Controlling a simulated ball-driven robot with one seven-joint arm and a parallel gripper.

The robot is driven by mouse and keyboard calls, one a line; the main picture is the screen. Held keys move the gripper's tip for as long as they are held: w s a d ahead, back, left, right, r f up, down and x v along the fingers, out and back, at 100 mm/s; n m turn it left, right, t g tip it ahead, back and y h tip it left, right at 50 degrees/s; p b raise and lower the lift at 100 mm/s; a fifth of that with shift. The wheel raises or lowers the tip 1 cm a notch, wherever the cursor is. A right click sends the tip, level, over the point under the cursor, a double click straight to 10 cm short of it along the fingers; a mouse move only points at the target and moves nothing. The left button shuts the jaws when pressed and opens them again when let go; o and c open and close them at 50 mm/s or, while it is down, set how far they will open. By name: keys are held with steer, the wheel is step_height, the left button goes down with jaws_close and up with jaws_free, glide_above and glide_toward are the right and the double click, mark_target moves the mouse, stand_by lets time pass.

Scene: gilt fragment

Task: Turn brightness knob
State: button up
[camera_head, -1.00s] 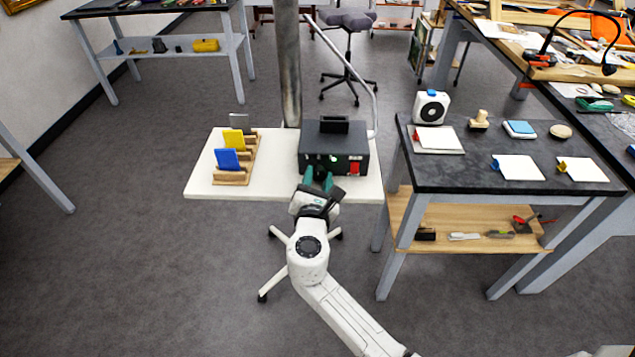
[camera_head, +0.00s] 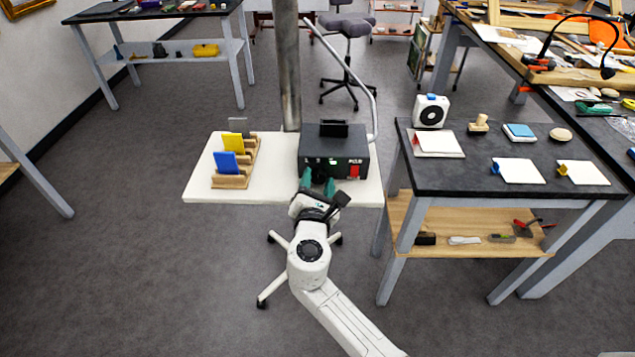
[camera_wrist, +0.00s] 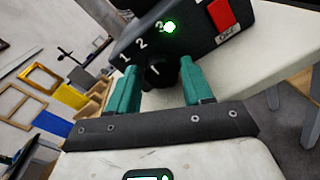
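The black knob (camera_wrist: 160,72) is on the front of a dark control box (camera_head: 345,151), below the printed numbers 1, 2 and 3. A green light (camera_wrist: 169,27) glows beside the 3. My gripper (camera_wrist: 160,84) has two teal fingers spread apart, one on each side of the knob, with their tips close to the box front. Contact with the knob cannot be told. In the head view my gripper (camera_head: 318,184) is in front of the box, hiding the knob. A red switch (camera_wrist: 221,14) is right of the light.
The box stands on a white tabletop (camera_head: 275,190), with a wooden rack (camera_head: 232,181) of blue, yellow and grey plates to its left. A dark workbench (camera_head: 470,180) with white cards and small items stands close on the right. A grey pole (camera_head: 288,70) rises behind.

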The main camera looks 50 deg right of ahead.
steer(key=b+v, duration=0.1)
steer(key=v, duration=0.9)
steer(key=shift+s+a, duration=0.25)
steer(key=shift+a, duration=0.05)
steer(key=s+d+f+m+g+y, duration=0.3)
steer(key=s+f+m+g+y, duration=0.3)
steer(key=s+f+m, duration=0.5)
steer(key=s+a+f+m+g+y, duration=0.3)
steer(key=s+a+f+m+y, duration=0.1)
steer(key=s+a+m+y, duration=0.4)
steer(key=shift+s+a+f+m, duration=0.3)
steer(key=shift+s+a+m, duration=0.1)
steer(key=shift+m, duration=0.1)
